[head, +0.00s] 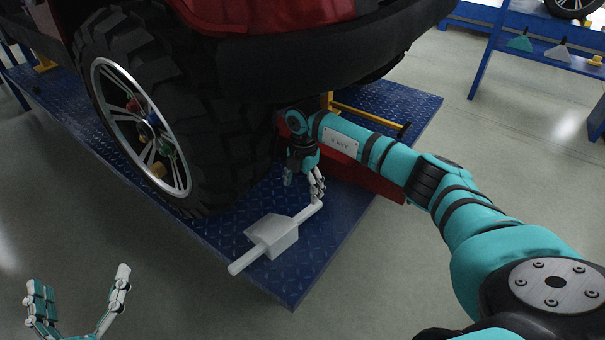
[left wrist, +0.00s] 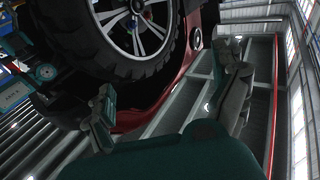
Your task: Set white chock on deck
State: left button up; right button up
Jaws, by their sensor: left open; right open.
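The white chock (head: 273,235), a block with a bar through it, lies on the corner of the blue deck (head: 292,280), in front of the big black wheel (head: 150,120). My right gripper (head: 304,188) is open at the right end of the bar, fingers pointing down. One fingertip is at or very near the bar end; I cannot tell whether it touches. My left gripper (head: 80,283) is open and empty, low at the left, off the deck. Its fingers also show in the left wrist view (left wrist: 165,80), where the chock is not seen.
The red vehicle (head: 265,12) overhangs the deck. A red block (head: 370,178) and a yellow bar (head: 365,115) are behind my right arm. A blue rack (head: 487,55) with small items stands at the back right. The floor in front is clear.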

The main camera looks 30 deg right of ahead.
pick_arm(q)
jog(key=s+a+f+g+y+p, duration=0.1)
jog(key=s+f+g, duration=0.2)
jog(key=f, duration=0.3)
jog(key=s+a+f+g+y+p, duration=0.2)
jog(key=s+f+g, duration=0.1)
jog(key=f+g, duration=0.3)
jog(key=shift+a+f, duration=0.3)
jog(key=shift+f, duration=0.5)
dwell(1.2)
jog(key=shift+s, duration=0.1)
dwell(0.4)
